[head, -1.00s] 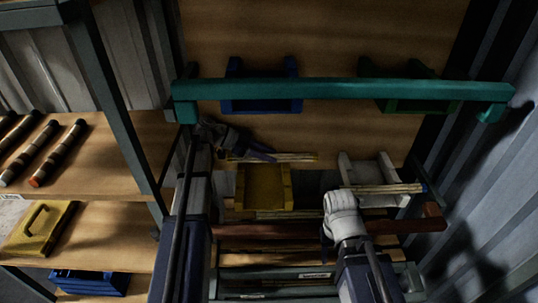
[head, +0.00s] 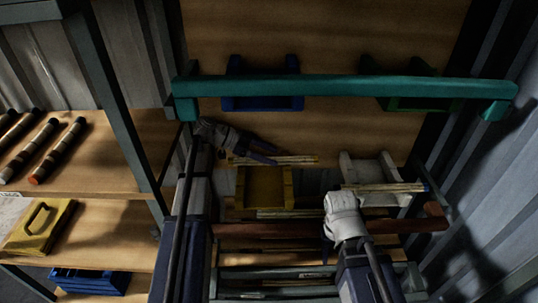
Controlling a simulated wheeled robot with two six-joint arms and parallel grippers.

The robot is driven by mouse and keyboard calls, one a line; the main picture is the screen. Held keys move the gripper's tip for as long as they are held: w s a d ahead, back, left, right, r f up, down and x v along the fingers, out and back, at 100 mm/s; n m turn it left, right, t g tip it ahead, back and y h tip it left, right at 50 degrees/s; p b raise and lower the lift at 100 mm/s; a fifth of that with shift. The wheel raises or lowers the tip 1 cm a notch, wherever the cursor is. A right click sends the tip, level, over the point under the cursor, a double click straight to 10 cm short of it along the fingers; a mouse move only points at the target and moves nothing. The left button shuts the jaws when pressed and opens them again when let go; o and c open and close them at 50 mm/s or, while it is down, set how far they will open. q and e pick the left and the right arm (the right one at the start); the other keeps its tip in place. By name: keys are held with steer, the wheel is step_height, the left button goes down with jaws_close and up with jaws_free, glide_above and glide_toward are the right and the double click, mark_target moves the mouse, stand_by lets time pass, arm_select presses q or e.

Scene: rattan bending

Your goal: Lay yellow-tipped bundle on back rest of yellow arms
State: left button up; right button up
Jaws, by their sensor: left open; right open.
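The yellow-tipped bundle (head: 300,160) of pale sticks lies level across the far side of the yellow arms (head: 287,188). Its yellow tip is at the right end. It appears to rest there, but the contact points are too dark to see. My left gripper (head: 268,154) is open, with its two fingers spread at the bundle's left half. I cannot tell whether they still touch it. My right gripper (head: 328,243) is open, in front of the white arms, its fingers mostly hidden by its own body.
A blue-tipped bundle (head: 400,188) lies across the white arms (head: 370,171). Another bundle (head: 285,213) lies in front of the yellow arms. A teal bar (head: 340,88) spans above, with blue (head: 262,104) and green (head: 415,104) holders behind. Shelves stand left.

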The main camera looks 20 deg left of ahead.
arm_select(q)
steer(key=p+v, duration=0.2)
steer(key=v, duration=0.1)
steer(key=r+p+v, duration=0.1)
steer(key=p+v, duration=0.1)
steer(key=v, duration=0.2)
steer(key=shift+w+d, duration=0.1)
steer(key=shift+d, duration=0.1)
steer(key=shift+a+r, duration=0.1)
steer(key=shift+a, duration=0.35)
stand_by(0.7)
